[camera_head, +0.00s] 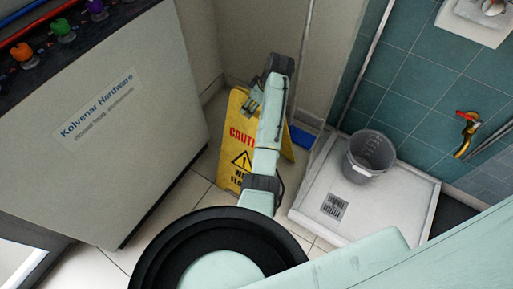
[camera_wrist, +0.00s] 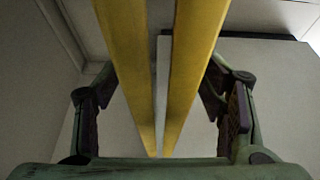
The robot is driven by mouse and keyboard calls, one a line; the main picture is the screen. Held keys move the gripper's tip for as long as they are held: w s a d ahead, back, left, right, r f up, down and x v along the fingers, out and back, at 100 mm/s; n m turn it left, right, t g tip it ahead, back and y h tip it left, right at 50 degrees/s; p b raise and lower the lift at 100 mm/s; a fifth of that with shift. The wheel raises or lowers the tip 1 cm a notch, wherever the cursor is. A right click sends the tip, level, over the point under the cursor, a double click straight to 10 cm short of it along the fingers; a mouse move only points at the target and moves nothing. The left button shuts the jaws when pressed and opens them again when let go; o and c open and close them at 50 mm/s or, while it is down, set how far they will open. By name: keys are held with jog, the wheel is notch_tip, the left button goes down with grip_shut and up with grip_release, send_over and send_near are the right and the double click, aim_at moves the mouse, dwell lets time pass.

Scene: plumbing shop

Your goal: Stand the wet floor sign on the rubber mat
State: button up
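The yellow wet floor sign (camera_head: 234,150) stands open on the tiled floor near the wall corner in the head view, partly hidden by my arm. My gripper (camera_head: 252,102) is at the sign's upper part. In the wrist view, the sign's two yellow panels (camera_wrist: 190,70) run between the fingers of my gripper (camera_wrist: 160,108). The fingers are spread, with a gap on each side of the panels. I cannot identify the rubber mat for sure; a dark flat patch (camera_head: 452,219) shows right of the shower tray.
A white shower tray (camera_head: 309,205) holds a grey bucket (camera_head: 370,155) at the right. A large counter labelled Kolvenar Hardware (camera_head: 120,150) stands at the left. A blue object (camera_head: 301,138) lies behind the sign. Bare floor tiles show between counter and tray.

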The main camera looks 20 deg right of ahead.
grip_shut()
dwell(0.6)
jog(key=shift+w+r, duration=0.1)
jog(key=shift+r, duration=0.05)
